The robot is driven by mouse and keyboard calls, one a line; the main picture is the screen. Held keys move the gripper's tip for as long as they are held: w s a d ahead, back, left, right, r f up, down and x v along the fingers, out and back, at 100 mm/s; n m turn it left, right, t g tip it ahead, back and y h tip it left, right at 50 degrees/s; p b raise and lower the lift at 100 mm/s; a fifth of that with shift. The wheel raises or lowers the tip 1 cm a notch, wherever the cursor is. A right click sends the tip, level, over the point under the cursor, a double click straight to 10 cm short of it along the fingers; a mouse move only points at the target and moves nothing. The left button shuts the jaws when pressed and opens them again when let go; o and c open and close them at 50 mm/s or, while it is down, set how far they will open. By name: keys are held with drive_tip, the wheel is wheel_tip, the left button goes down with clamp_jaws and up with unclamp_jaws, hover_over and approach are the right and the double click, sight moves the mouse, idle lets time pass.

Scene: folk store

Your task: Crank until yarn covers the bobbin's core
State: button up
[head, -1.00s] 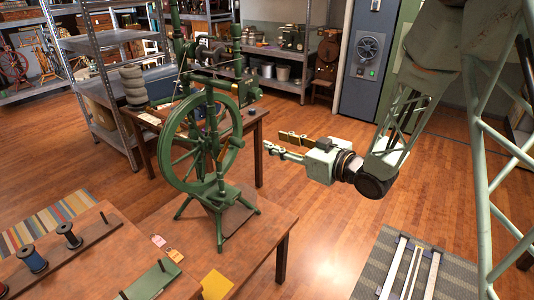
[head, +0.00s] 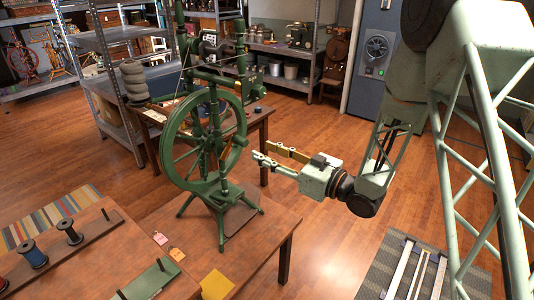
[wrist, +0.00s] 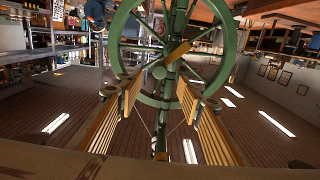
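The green spinning wheel (head: 168,148) stands upright on the front table in the head view. Its flyer and bobbin area (head: 208,42) is at the top; the yarn on the core is too small to make out. In the wrist view the wheel (wrist: 232,60) fills the upper middle, with a short wooden handle (wrist: 178,52) close to its hub. My gripper (head: 261,152) is just right of the wheel rim in the head view, pointing at it. In the wrist view my gripper (wrist: 160,86) has its fingers spread, with nothing held between them.
The wooden table (head: 265,240) carries a green board (head: 152,279), a yellow card (head: 217,284) and small tags. A blue spool (head: 33,256) stands on a rack at left. Behind the wheel is another table with stacked grey rings (head: 134,80).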

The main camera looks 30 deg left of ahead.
sight(246, 144)
drive_tip(key=shift+a, duration=0.15)
drive_tip(key=shift+w+a+p, duration=0.25)
drive_tip(key=shift+a+p, duration=0.35)
drive_tip(key=shift+a, duration=1.05)
drive_tip(key=shift+w+a+p, duration=0.2)
drive_tip(key=shift+a+p, duration=0.4)
drive_tip(key=shift+a, duration=1.05)
drive_tip(key=shift+w+a+p, duration=0.25)
drive_tip(key=shift+a+p, duration=0.35)
drive_tip(key=shift+a, duration=1.2)
drive_tip(key=shift+a+b, duration=0.2)
drive_tip(key=shift+b, duration=0.15)
drive_tip(key=c, duration=0.8)
drive_tip(key=shift+o, duration=0.5)
drive_tip(key=shift+c, duration=0.9)
